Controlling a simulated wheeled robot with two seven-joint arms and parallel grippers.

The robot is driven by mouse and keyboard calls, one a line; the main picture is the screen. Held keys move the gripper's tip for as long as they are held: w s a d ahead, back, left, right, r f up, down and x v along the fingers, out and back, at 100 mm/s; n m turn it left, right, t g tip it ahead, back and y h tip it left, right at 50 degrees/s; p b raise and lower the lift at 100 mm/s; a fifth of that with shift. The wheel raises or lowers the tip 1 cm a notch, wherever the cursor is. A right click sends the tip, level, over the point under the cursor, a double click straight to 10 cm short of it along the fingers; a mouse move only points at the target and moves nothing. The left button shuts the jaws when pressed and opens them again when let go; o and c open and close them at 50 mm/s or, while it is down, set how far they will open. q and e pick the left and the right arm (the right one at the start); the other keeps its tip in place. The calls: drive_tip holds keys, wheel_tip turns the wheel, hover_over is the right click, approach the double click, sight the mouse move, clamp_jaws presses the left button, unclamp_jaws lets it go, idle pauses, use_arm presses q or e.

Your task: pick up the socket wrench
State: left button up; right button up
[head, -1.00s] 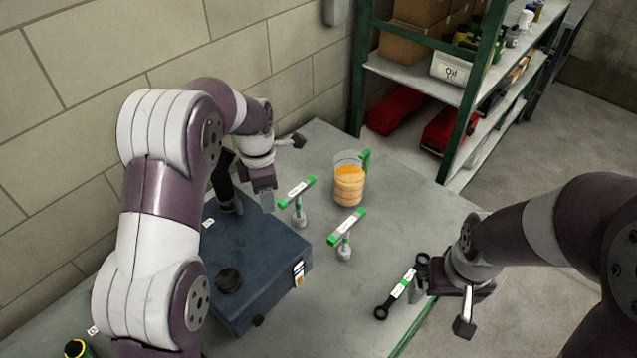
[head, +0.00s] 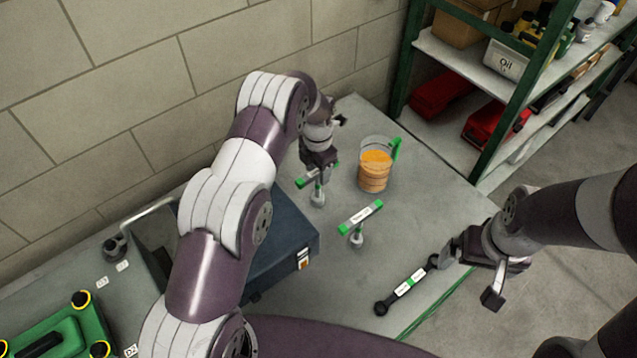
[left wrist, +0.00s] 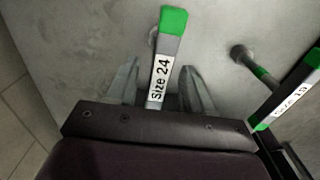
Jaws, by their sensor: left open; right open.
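Two T-shaped socket wrenches with green-ended bars and white labels stand on the grey table. The farther one, labelled Size 24, shows in the head view (head: 318,192) and in the left wrist view (left wrist: 165,60). The nearer one, labelled Size 19, shows in the head view (head: 359,218) and at the right of the left wrist view (left wrist: 285,95). My left gripper (head: 318,168) is open at the Size 24 wrench; in the left wrist view its fingers (left wrist: 160,88) stand either side of the bar. My right gripper (head: 470,276) is open beside a long black wrench (head: 407,286).
A clear jug of orange liquid (head: 375,168) stands behind the T-wrenches. A dark blue box (head: 285,250) lies to their left, partly hidden by my left arm. A green metal shelf (head: 452,75) stands behind the table. The table is clear between the Size 19 and long black wrenches.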

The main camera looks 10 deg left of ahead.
sight(318, 187)
use_arm(q)
wheel_tip(318, 187, down, 2)
drive_tip(key=shift+a+f, duration=0.1)
drive_tip(key=shift+f, duration=0.05)
clamp_jaws()
use_arm(e)
drive_tip(key=shift+r, duration=0.7)
drive_tip(key=shift+a, duration=0.1)
